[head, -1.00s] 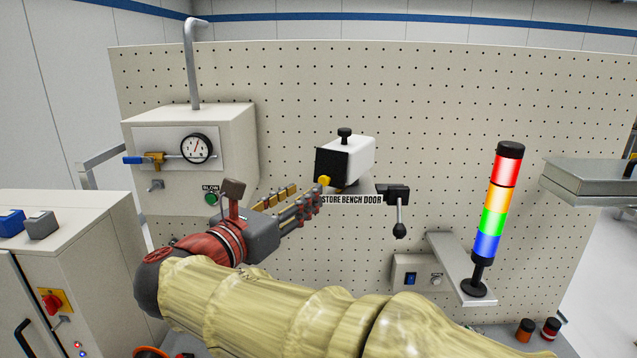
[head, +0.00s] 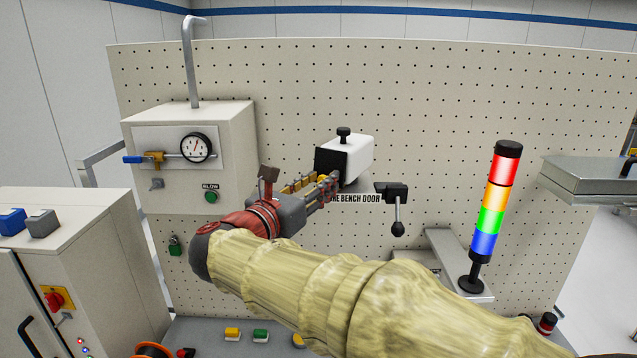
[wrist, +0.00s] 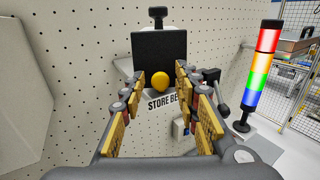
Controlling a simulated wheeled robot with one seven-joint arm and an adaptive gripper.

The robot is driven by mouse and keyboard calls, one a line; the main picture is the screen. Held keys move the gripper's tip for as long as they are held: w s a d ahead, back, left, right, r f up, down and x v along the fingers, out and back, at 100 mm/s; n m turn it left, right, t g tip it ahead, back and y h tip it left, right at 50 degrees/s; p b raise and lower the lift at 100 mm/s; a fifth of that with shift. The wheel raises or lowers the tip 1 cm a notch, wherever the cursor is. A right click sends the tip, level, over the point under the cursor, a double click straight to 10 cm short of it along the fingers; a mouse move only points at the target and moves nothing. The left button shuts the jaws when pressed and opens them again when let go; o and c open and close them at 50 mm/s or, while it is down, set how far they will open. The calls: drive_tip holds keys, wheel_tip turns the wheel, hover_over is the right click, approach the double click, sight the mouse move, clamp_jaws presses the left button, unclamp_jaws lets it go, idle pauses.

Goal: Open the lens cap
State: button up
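The lens cap is a black square plate (wrist: 158,58) on the front of a white box-shaped camera (head: 350,152), with a round yellow knob (wrist: 160,82) low on its face. The cap (head: 327,162) faces left in the head view and is closed against the camera. My gripper (head: 328,184) is in front of the cap and hides the knob there. In the wrist view my gripper (wrist: 160,91) is open, its fingers either side of the knob with gaps on both sides. How far the tips are from the cap is hard to tell.
The camera sits on a bracket on the pegboard (head: 440,110), above a label about the bench door. A black lever (head: 396,205) hangs right of it. A lit signal tower (head: 490,215) stands further right. A gauge box (head: 190,160) is at the left.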

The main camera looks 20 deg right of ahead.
clamp_jaws()
idle(0.7)
